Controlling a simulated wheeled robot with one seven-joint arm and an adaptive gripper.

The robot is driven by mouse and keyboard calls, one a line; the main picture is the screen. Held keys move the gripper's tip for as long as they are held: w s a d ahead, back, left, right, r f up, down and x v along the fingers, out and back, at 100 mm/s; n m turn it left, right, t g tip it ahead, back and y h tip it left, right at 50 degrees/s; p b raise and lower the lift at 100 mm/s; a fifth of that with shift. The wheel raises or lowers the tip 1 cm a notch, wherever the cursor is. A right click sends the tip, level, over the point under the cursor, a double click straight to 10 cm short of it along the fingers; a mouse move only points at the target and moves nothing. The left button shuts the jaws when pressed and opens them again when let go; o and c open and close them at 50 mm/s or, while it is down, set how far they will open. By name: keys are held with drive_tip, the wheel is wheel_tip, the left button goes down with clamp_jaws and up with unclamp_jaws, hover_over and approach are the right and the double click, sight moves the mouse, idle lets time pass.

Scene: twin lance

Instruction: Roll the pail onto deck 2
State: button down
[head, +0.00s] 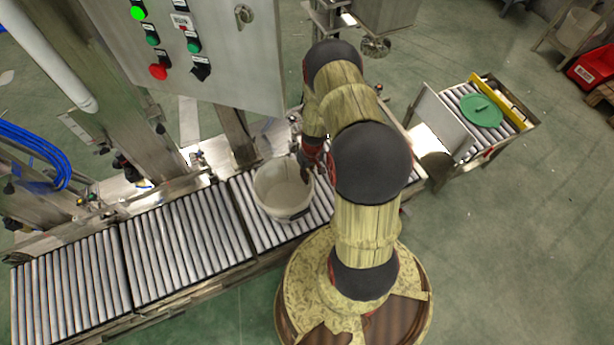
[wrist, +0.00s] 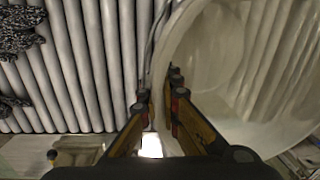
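The white pail (head: 283,190) stands upright on the right-hand section of the roller conveyor (head: 247,222) in the head view. It looks empty. In the wrist view the pail (wrist: 225,65) fills the right side. My gripper (wrist: 160,100) is at its rim, with one finger outside and the other inside the wall. The fingers are apart, with a gap around the wall; contact is not clear. In the head view my gripper (head: 308,168) is at the pail's right rim, partly hidden by my arm. No deck numbers are readable.
More roller sections (head: 185,235) run left and are clear. A control panel (head: 200,45) with a lit green button overhangs the line. A separate roller stand (head: 470,105) at right holds a green lid (head: 481,110). A metal plate (head: 440,120) stands beside it.

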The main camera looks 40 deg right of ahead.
idle(0.5)
drive_tip(key=c, duration=2)
unclamp_jaws()
drive_tip(key=shift+o, duration=0.2)
wheel_tip(320, 180, up, 12)
drive_tip(key=d, duration=0.1)
drive_tip(key=shift+s, duration=0.1)
